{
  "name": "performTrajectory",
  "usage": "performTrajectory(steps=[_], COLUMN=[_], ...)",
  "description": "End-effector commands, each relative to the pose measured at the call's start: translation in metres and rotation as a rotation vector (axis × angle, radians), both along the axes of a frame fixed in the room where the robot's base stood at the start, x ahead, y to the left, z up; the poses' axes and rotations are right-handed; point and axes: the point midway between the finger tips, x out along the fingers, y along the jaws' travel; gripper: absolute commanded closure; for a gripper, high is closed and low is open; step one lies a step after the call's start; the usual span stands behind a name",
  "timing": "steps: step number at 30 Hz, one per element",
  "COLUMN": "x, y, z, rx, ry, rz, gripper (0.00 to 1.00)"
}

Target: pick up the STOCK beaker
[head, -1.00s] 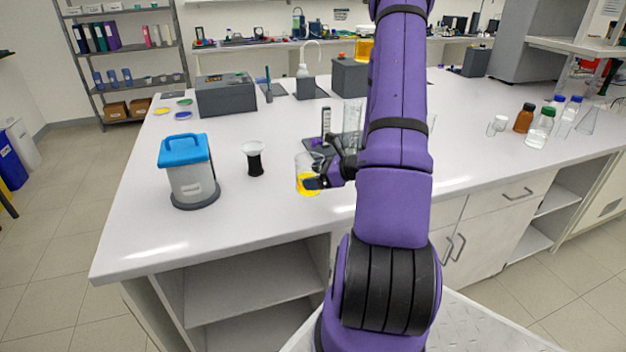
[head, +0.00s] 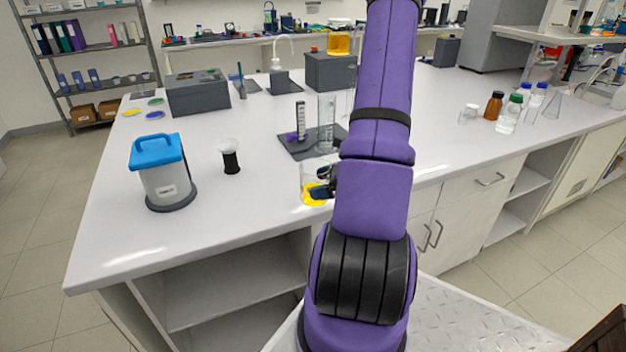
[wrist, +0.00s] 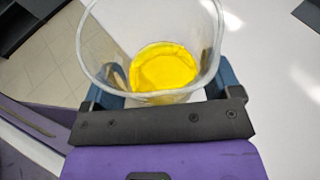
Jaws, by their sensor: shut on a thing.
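A clear glass beaker (head: 312,172) with yellow liquid in its bottom is near the bench's front edge in the head view. No label on it can be read, so I cannot tell from marks whether it is the STOCK one. My gripper (head: 322,188) is shut on this beaker, coming from its right. In the wrist view the beaker (wrist: 92,42) stands between the two fingers, its open rim toward the camera and the yellow liquid showing inside. It looks roughly upright. Its height above the bench is hard to judge.
A blue-lidded container (head: 166,180) and a dark hourglass-shaped vessel (head: 230,160) stand to the left. Behind the beaker, a dark mat (head: 290,142) bears a glass cylinder (head: 326,122). Bottles (head: 493,106) stand at the right. The bench front-left is clear.

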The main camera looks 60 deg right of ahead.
Motion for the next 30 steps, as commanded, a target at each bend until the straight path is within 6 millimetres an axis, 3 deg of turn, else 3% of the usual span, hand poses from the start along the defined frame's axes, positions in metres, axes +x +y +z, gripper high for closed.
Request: performTrajectory(steps=[12, 30], x=[-0.028, -0.036], y=[0.003, 0.005], z=[0.003, 0.004], rx=[0.000, 0.000], ry=[-0.001, -0.001], rz=[-0.001, -0.001], gripper=[0.48, 0.48])
